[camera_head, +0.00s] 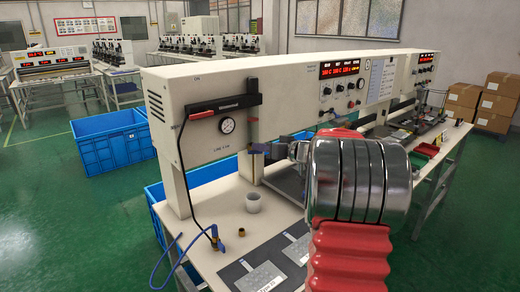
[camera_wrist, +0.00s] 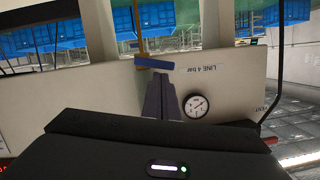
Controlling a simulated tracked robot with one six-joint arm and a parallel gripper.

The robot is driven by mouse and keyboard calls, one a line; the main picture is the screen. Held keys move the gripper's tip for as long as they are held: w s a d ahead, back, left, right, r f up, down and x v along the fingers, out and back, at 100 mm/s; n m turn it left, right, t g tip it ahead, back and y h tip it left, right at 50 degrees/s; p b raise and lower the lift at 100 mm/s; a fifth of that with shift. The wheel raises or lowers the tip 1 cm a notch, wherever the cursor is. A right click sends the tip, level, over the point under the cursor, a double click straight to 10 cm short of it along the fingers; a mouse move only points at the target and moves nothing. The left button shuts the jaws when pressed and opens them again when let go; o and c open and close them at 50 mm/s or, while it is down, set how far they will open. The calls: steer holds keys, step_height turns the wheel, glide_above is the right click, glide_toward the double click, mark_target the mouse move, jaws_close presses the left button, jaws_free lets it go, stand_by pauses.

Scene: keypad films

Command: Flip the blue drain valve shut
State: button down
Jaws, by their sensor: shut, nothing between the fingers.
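The blue valve handle (camera_head: 257,148) is below the lower edge of the cream panel, right of the gauge. In the wrist view, which looks upside down, the blue handle (camera_wrist: 155,64) lies nearly level, crosswise to a thin brass-coloured pipe (camera_wrist: 140,38). My gripper (camera_wrist: 160,76) is shut and empty. Its fingertips are right at the handle in the picture; I cannot tell whether they touch it. In the head view, my gripper (camera_head: 272,152) is just right of the handle, and my wrist hides the area to its right.
A round gauge (camera_head: 227,125) and a black bar (camera_head: 224,106) with a hanging black hose are on the panel. Below, the bench holds a white cup (camera_head: 253,202), a brass fitting (camera_head: 241,232) and grey plates (camera_head: 262,279). A blue crate (camera_head: 113,140) stands on the floor at left.

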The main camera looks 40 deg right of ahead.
steer(key=s+d+r, duration=0.2)
steer(key=s+r, duration=0.3)
steer(key=s, duration=0.4)
steer(key=shift+s+r, duration=0.35)
steer(key=shift+r, duration=0.05)
steer(key=shift+a, duration=0.1)
stand_by(0.4)
